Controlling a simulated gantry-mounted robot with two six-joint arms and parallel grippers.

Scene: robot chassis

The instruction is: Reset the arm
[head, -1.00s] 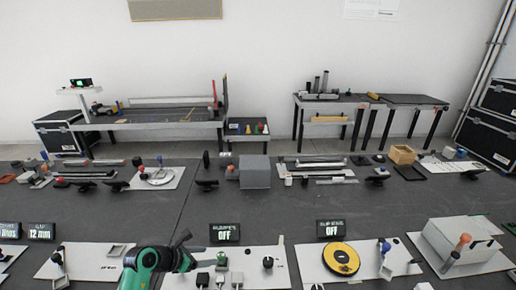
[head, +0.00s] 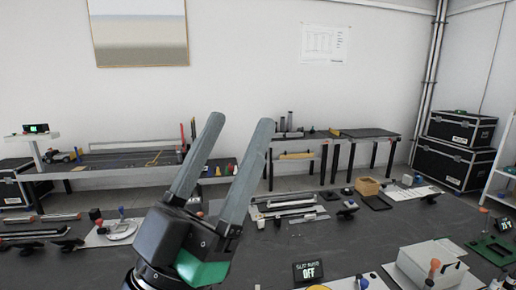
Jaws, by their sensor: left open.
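My left gripper (head: 238,135) shows large in the middle of the head view, raised in front of the camera. Its two long grey fingers point up and stand apart, with nothing between them. Its dark body and green wrist part cover some of the table behind. My right gripper is not in view.
A dark table (head: 240,262) spans the lower view. On it are a grey box (head: 428,262) on a white board, a small "OFF" display (head: 308,271), an open tan box (head: 367,187) and a green frame (head: 492,249). Black cases (head: 455,150) stand at the back right.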

